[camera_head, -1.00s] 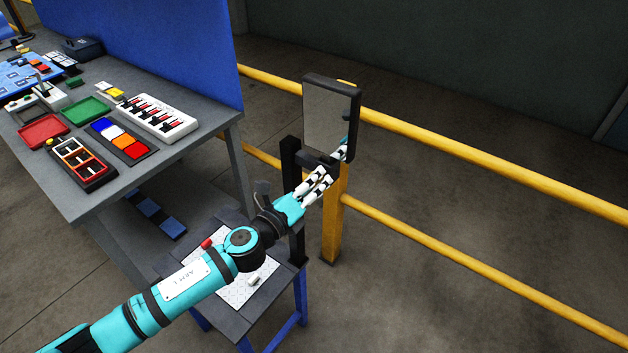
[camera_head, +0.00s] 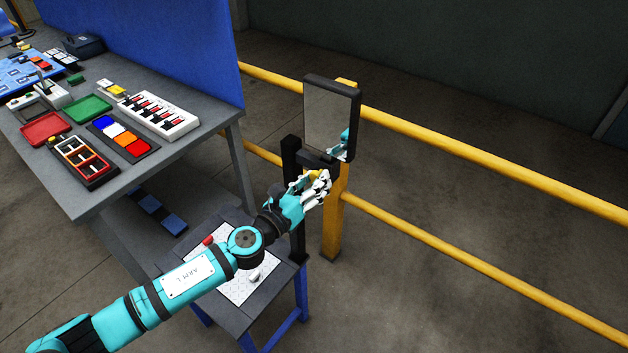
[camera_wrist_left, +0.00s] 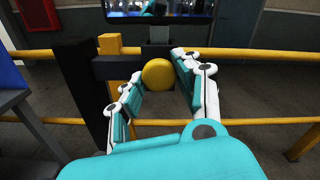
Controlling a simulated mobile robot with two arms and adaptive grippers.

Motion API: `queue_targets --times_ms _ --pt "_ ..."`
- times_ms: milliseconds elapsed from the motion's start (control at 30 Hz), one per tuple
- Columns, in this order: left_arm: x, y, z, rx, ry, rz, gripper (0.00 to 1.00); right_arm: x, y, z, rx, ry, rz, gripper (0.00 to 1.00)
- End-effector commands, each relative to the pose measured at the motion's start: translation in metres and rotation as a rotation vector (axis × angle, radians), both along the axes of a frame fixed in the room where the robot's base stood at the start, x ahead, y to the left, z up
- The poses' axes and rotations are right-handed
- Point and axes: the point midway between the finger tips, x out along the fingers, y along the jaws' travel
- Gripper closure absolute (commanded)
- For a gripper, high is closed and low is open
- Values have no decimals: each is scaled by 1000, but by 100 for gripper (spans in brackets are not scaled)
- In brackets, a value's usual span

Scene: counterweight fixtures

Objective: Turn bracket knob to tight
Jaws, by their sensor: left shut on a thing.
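The yellow bracket knob (camera_wrist_left: 158,74) is round and sits at the end of the black bracket arm (camera_wrist_left: 115,68) in the left wrist view. In the head view only a small yellow part of the knob (camera_head: 313,174) shows, behind my fingers. The bracket (camera_head: 318,160) is below a dark-framed mirror (camera_head: 326,115) on a black post. My left gripper (camera_head: 318,184) has its white and teal fingers on both sides of the knob and is shut on it. The knob's markings are not visible. My right gripper is not in view.
A yellow post and rails (camera_head: 450,146) stand just behind the bracket. A small low table (camera_head: 225,318) with a white perforated plate is under my left arm. The grey workbench (camera_head: 190,158) at left holds trays and fixtures. The floor at right is clear.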

Motion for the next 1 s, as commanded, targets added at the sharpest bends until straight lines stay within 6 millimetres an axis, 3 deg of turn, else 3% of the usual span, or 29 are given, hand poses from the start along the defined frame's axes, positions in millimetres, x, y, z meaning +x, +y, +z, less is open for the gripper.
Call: queue_targets --times_ms 367,400,567,867,1000 --pt "-1 0 -3 6 3 -2 100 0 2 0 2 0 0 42" --pt "-1 0 -3 6 3 -2 64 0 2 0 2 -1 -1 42" --pt "-1 0 -2 5 1 -1 44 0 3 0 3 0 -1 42" --pt "-2 2 -1 4 0 -1 44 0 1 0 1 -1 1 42" --pt "-15 11 -2 5 1 -1 44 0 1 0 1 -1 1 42"
